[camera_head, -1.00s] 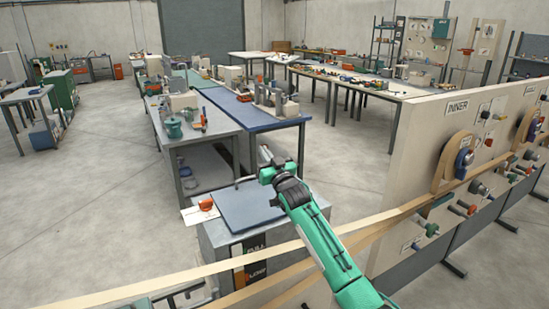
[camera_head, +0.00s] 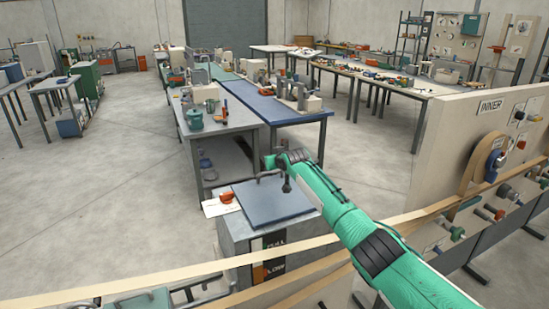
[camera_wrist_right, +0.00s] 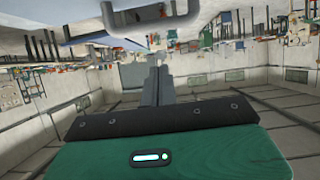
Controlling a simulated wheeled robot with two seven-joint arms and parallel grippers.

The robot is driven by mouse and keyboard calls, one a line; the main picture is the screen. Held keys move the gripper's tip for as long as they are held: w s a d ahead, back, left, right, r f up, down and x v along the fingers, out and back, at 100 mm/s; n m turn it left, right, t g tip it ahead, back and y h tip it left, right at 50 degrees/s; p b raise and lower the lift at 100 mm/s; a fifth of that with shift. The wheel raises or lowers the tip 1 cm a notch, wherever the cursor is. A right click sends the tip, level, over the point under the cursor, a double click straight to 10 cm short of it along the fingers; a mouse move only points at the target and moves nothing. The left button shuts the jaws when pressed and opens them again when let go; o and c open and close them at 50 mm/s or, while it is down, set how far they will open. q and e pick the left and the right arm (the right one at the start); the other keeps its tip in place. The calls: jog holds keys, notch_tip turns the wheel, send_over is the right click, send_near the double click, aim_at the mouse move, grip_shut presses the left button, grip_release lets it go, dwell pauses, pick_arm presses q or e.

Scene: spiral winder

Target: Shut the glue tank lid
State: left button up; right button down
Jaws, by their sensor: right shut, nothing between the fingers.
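The glue tank (camera_head: 237,240) is a grey box with a "FULL/LOW" level label on its front, in the lower middle of the head view. Its blue-grey lid (camera_head: 268,207) lies flat, or nearly flat, over the top; whether it is fully seated I cannot tell. A bar handle (camera_head: 268,176) stands at the lid's far edge. My right gripper (camera_head: 286,186) is just right of the handle, over the lid's far right part. In the right wrist view the fingers (camera_wrist_right: 157,85) are together and empty, and the grey handle (camera_wrist_right: 152,40) shows beyond them. My left gripper is out of view.
A tan paper strip (camera_head: 150,288) runs across the front, passing before the tank and near my right arm. An orange object (camera_head: 226,197) sits left of the lid. A grey table (camera_head: 222,122) stands behind the tank. The "INNER" panel (camera_head: 450,135) stands at right.

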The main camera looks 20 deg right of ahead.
aim_at(271, 181)
jog(key=shift+w+f, duration=0.25)
jog(key=shift+f, duration=0.4)
jog(key=shift+w+a+f+b, duration=0.1)
jog(key=shift+w+f+b, duration=0.15)
jog(key=shift+f+b, duration=0.25)
jog(key=shift+w+f+b, duration=0.25)
jog(key=shift+f+b, duration=0.25)
